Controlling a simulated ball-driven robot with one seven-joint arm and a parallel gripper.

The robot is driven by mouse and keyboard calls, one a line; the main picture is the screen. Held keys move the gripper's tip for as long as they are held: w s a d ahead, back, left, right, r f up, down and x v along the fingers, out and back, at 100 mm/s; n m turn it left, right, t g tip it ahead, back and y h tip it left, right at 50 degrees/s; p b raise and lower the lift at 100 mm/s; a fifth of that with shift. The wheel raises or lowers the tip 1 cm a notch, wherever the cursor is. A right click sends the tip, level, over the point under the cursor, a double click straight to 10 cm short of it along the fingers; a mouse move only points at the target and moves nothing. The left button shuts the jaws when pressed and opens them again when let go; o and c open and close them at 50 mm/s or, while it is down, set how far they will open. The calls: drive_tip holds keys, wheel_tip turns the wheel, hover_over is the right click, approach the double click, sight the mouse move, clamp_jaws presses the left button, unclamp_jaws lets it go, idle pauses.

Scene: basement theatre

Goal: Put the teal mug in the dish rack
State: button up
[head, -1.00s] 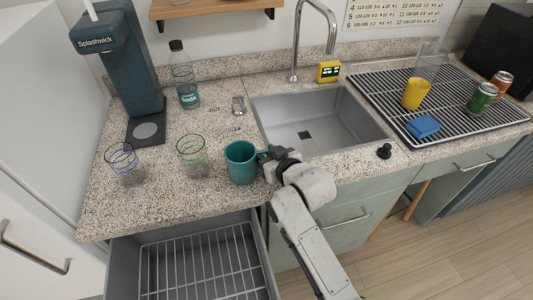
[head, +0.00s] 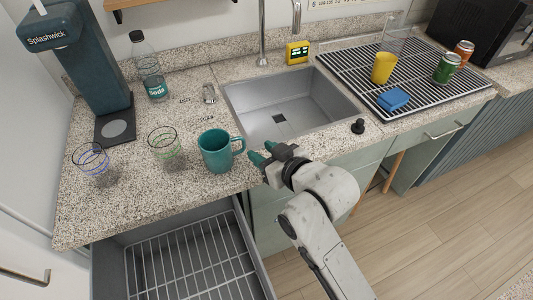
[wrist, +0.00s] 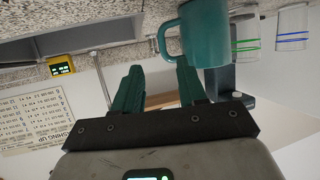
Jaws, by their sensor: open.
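The teal mug (head: 215,152) stands upright on the counter near its front edge, handle to the right. My gripper (head: 262,152) is open and empty just right of the handle, with a small gap between. In the wrist view, which is upside down, the mug (wrist: 206,35) is above and right of my teal fingers (wrist: 160,75). A black wire rack (head: 345,68) lies on the counter right of the sink. A pulled-out drawer (head: 107,270) below the counter has a wire rack (head: 185,262) in it. I cannot tell which is the dish rack.
Two clear glasses (head: 165,150) (head: 95,165) stand left of the mug. The sink (head: 285,110) is empty. The drawer's wire rack looks empty.

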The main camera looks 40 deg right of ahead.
drive_tip(key=shift+s+r, duration=0.15)
drive_tip(key=shift+s, duration=0.3)
